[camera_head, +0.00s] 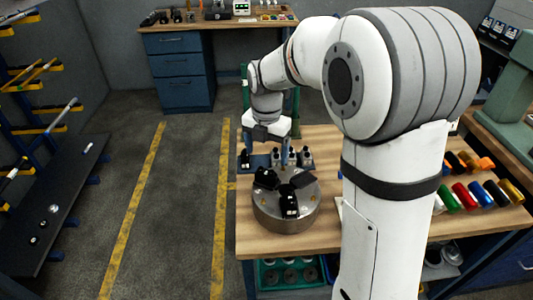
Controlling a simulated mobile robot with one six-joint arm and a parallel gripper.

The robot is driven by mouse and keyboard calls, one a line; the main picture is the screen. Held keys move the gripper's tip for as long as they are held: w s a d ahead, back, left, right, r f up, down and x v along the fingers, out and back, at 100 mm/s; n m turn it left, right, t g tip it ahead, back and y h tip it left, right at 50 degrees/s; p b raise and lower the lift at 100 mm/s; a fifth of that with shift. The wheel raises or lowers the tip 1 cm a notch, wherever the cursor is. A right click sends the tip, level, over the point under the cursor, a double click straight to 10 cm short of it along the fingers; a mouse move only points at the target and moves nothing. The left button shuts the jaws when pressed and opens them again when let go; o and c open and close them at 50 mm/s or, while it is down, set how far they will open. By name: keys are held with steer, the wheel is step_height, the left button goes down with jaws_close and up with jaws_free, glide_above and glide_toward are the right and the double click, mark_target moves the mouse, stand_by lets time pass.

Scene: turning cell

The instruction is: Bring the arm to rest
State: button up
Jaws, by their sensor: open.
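My gripper (265,147) hangs below the wrist of my white arm, pointing down over the wooden table (263,243). Its fingers are apart, and I see nothing held between them. It is above and behind a round metal chuck (268,213) with black jaws on top. Small dark blocks (306,156) stand on the table just behind the chuck, near and beyond the fingertips. I cannot tell the exact gap between fingers and blocks. My arm hides the middle of the table.
Several coloured cylinders (466,195) lie on the table's right side. A green machine (507,100) stands at the right. A rack with a dark shelf (50,210) is at the left. A blue drawer bench (180,70) is at the back. The yellow-lined floor (180,200) is clear.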

steer(key=s+d+r+m+t, duration=0.1)
steer(key=s+d+m, duration=0.4)
steer(key=s+m, duration=0.5)
steer(key=s+d+r+m+t, duration=0.2)
steer(key=s+d+m, duration=0.4)
steer(key=s+m, duration=0.5)
steer(key=r+m, duration=0.1)
steer(key=m, duration=0.8)
steer(key=shift+s+r, duration=0.15)
steer(key=shift+s, duration=0.15)
